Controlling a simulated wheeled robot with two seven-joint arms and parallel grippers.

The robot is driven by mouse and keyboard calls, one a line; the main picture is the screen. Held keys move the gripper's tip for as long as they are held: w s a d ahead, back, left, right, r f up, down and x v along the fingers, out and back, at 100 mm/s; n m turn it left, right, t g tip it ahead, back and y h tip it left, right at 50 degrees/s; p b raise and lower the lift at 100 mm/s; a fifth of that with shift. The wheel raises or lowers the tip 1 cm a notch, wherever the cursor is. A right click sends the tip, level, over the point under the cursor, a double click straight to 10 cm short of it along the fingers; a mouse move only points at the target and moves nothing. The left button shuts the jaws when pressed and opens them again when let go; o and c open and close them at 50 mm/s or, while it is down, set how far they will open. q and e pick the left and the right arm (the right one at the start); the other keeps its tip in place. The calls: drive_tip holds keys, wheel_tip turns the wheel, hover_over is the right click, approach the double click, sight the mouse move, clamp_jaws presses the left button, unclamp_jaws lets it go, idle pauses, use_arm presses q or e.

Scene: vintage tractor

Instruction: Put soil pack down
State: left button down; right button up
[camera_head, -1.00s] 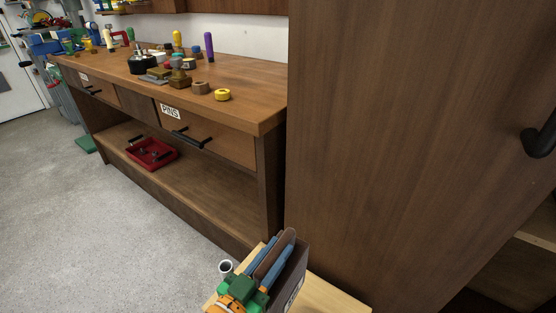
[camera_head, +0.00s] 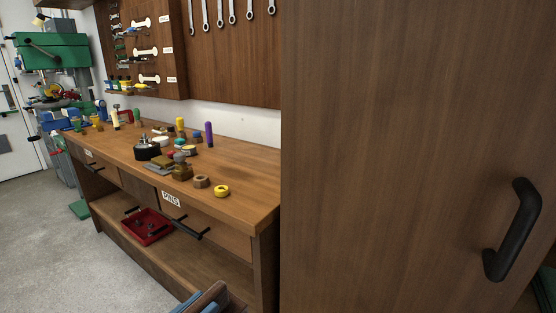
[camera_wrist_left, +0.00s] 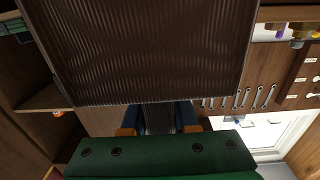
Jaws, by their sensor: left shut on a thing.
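The soil pack (camera_wrist_left: 145,50) is a dark brown, ribbed block that fills the upper middle of the left wrist view. My left gripper (camera_wrist_left: 158,117), with a green body and blue fingers, is shut on the near edge of the pack. In the head view only the tip of my left gripper (camera_head: 204,301) shows at the bottom edge, in front of the bench; most of the pack is cut off there. My right gripper is not in view.
A wooden workbench (camera_head: 245,190) with small parts on top stands at the left. A red tray (camera_head: 147,227) lies on its lower shelf. A tall brown cabinet panel with a black handle (camera_head: 513,230) fills the right. The bench top's near right end is clear.

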use_arm(q)
drive_tip(key=s+r+p, duration=0.1)
drive_tip(key=a+r+m+g+h+p, duration=0.1)
drive_tip(key=r, duration=0.1)
drive_tip(key=s+r+h+p, duration=0.1)
drive_tip(key=p, duration=0.1)
drive_tip(key=shift+s+a+r+m+g, duration=0.15)
drive_tip(key=shift+s+r+m+g, duration=0.15)
drive_tip(key=shift+m+g, duration=0.1)
drive_tip(key=s+p, duration=0.1)
drive_tip(key=m+g+h+p, duration=0.1)
drive_tip(key=s+a+g+p, duration=0.1)
drive_tip(key=shift+s+r+h, duration=0.3)
drive_tip(key=shift+r+h, duration=0.1)
drive_tip(key=shift+s+a+f+m+p, duration=0.15)
drive_tip(key=shift+s+m+p, duration=0.25)
drive_tip(key=shift+s+m, duration=0.1)
drive_tip(key=shift+f+g+h, duration=0.2)
drive_tip(key=shift+g+h, duration=0.1)
drive_tip(key=shift+s, duration=0.1)
